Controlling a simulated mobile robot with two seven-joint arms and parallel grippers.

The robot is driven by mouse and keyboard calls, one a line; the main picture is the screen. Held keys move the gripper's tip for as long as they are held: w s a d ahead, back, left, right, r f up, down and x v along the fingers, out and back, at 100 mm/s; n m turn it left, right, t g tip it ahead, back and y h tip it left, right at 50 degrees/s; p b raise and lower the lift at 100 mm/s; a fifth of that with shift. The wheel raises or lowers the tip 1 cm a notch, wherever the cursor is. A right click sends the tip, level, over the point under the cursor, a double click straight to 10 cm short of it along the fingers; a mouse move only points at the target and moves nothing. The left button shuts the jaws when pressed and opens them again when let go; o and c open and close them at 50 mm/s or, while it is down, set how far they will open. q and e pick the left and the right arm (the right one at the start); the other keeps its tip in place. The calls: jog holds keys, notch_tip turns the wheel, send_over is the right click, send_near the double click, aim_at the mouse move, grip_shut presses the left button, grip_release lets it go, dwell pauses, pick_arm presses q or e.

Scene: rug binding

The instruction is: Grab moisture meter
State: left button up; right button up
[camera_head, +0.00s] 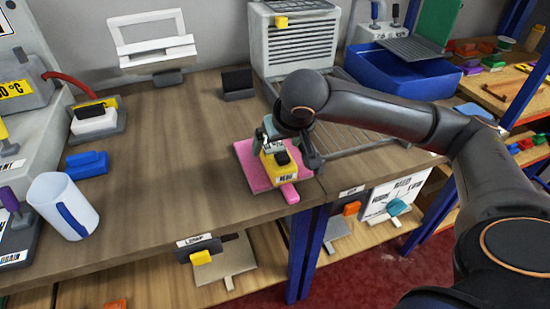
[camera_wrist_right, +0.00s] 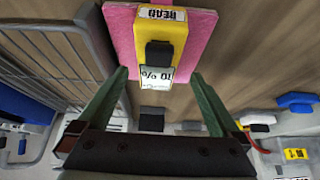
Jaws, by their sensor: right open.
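The moisture meter is a yellow block (camera_head: 283,166) with a black knob and a white label, lying on a pink pad (camera_head: 250,160) near the bench's front edge. In the right wrist view the meter (camera_wrist_right: 172,28) shows a "READ" label and a small display with "%" on the pink pad (camera_wrist_right: 120,25). My right gripper (camera_head: 274,140) is over the meter in the head view. In the wrist view its two green fingers (camera_wrist_right: 160,74) are open, one on each side of the meter's near end, with gaps between. My left gripper is not in view.
A wire rack (camera_head: 350,130) lies right of the pad, with a blue bin (camera_head: 405,82) behind it. A white cup (camera_head: 62,205) and a blue block (camera_head: 87,165) stand at the left. The wooden bench (camera_head: 170,150) left of the pad is clear.

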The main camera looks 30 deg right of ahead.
aim_at(275, 151)
jog(key=b+x, duration=0.1)
jog(key=x, duration=0.4)
jog(key=shift+d+f, duration=0.15)
jog(key=shift+f, duration=0.05)
jog(key=shift+s, duration=0.1)
jog(key=c, duration=1.5)
jog(key=shift+r, duration=0.1)
grip_shut()
jog(key=shift+r, duration=0.1)
